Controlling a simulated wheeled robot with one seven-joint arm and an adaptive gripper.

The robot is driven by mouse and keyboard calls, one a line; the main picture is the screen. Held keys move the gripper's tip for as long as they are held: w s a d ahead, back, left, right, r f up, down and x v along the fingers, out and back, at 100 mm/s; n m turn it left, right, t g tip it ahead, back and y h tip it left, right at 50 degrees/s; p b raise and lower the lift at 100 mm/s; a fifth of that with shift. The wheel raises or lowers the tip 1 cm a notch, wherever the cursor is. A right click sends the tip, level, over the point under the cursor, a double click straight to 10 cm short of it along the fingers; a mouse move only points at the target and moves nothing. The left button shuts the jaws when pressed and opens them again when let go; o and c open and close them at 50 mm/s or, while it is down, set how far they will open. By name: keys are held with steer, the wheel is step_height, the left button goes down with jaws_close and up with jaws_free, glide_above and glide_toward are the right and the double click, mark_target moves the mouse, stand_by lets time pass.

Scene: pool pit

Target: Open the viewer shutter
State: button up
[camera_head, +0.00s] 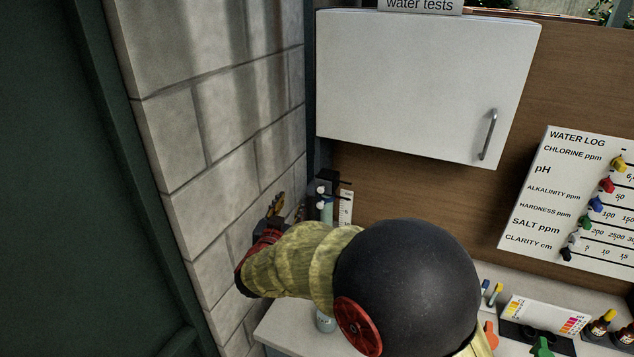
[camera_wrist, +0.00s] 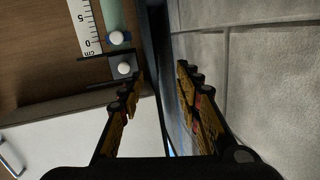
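The viewer is a teal tube (camera_head: 327,212) beside a white cm ruler (camera_head: 346,208), on the bench near the corner. Two white round knobs (camera_head: 320,190) sit on its upper left side, with dark brackets above. In the wrist view the knobs (camera_wrist: 117,38) and ruler (camera_wrist: 85,26) appear at upper left, and part of the tube (camera_wrist: 113,12) shows. I cannot tell which part is the shutter or its position. My gripper (camera_wrist: 160,76) is open and empty, its fingers pointing past the knobs. In the head view my gripper (camera_head: 277,208) is left of the viewer, apart from it.
A block wall (camera_head: 220,110) stands close on the left of my gripper. A white cabinet (camera_head: 420,80) hangs above the bench. A water log board (camera_head: 575,205) is at right. Bottles (camera_head: 598,326) and test items stand on the bench's right side. My arm covers the middle bench.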

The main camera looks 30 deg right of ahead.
mark_target(320, 191)
steer(key=d+h, duration=0.1)
steer(key=d, duration=0.2)
steer(key=w+d+m+g+h, duration=0.1)
steer(key=d, duration=0.2)
steer(key=w+d+g+h, duration=0.1)
steer(key=d, duration=0.2)
steer(key=shift+d+f+m+h+p, duration=0.2)
steer(key=shift+f+m+h+p, duration=0.1)
steer(key=shift+f+h+p, duration=0.1)
steer(key=c, duration=0.3)
jaws_close()
stand_by(0.4)
